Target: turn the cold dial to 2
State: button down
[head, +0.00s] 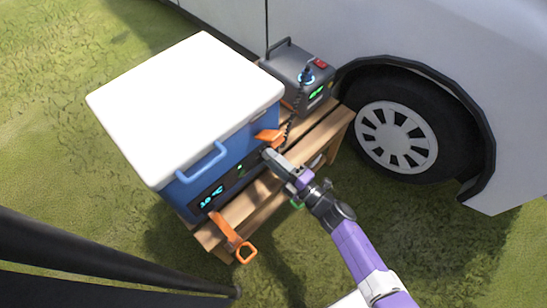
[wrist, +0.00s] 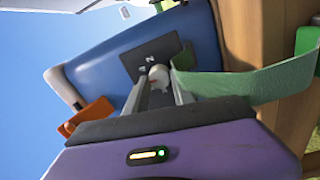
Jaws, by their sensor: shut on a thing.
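The cold dial is a small pale round knob (wrist: 158,75) on a dark panel (wrist: 150,61) on the blue cooler box (wrist: 100,68). Small white marks beside the knob are turned sideways and too small to read surely. My gripper (wrist: 159,89) is shut on the knob, one finger on each side. In the head view, my gripper (head: 269,156) reaches the right end of the cooler's (head: 213,160) front panel and hides the dial. A lit display (head: 211,197) on that panel reads about 10 °C.
A vehicle wheel (head: 397,137) is at right. A green strap (wrist: 250,83) passes beside my fingers.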

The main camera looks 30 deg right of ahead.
jog(key=m+p, duration=0.1)
jog(key=m, duration=0.3)
jog(key=shift+r+m+h+p, duration=0.1)
jog(key=shift+m+h+p, duration=0.4)
jog(key=shift+m+p, duration=3.15)
jog(key=m+b, duration=0.3)
jog(key=m, duration=0.1)
jog(key=c, duration=1.1)
grip_release()
jog(key=shift+v, duration=3.95)
